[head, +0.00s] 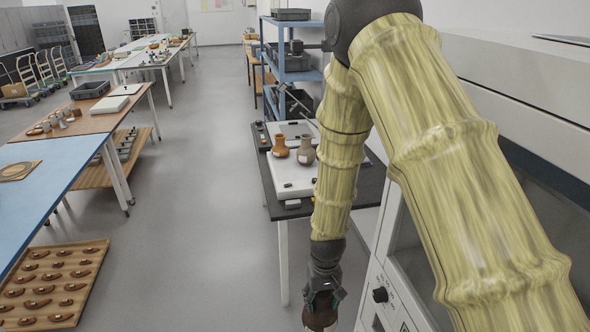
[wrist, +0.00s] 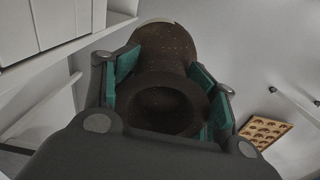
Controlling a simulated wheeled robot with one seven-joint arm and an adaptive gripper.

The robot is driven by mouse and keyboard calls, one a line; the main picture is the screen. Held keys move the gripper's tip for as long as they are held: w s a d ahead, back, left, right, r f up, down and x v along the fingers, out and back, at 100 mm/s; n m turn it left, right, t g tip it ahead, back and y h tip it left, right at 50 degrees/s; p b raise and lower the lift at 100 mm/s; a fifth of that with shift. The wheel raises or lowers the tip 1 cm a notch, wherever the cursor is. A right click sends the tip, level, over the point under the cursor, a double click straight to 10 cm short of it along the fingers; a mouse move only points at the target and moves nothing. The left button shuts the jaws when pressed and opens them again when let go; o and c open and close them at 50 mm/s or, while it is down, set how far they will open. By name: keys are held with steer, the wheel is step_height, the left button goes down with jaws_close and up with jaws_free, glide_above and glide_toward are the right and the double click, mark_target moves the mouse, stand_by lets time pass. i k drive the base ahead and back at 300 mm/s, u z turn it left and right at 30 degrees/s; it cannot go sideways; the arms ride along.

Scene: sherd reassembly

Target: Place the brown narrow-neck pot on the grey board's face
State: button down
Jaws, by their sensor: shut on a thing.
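My gripper (head: 322,290) is low at the bottom of the head view, its jaws closed around a dark brown pot (head: 318,317). In the wrist view the pot (wrist: 165,50) sits between the green finger pads of my gripper (wrist: 165,95), its round open mouth facing the camera and its wider body beyond. The pot is in the air beside the dark-topped table (head: 285,211); its lower part is cut off in the head view. A flat grey board (head: 294,129) seems to lie at the back of that table; I cannot be sure it is the task's board.
An orange-brown pot (head: 280,147) and a grey-brown pot (head: 306,151) stand on a white slab (head: 284,174) on the dark-topped table. A wooden tray of sherds (head: 52,284) lies at the lower left. A white cabinet (head: 403,290) stands close right. The aisle floor is clear.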

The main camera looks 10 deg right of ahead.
mark_target(301, 130)
steer(key=u, duration=0.5)
steer(key=i, duration=0.55)
steer(key=u, duration=0.5)
steer(key=i, duration=0.8)
steer(key=z, duration=0.2)
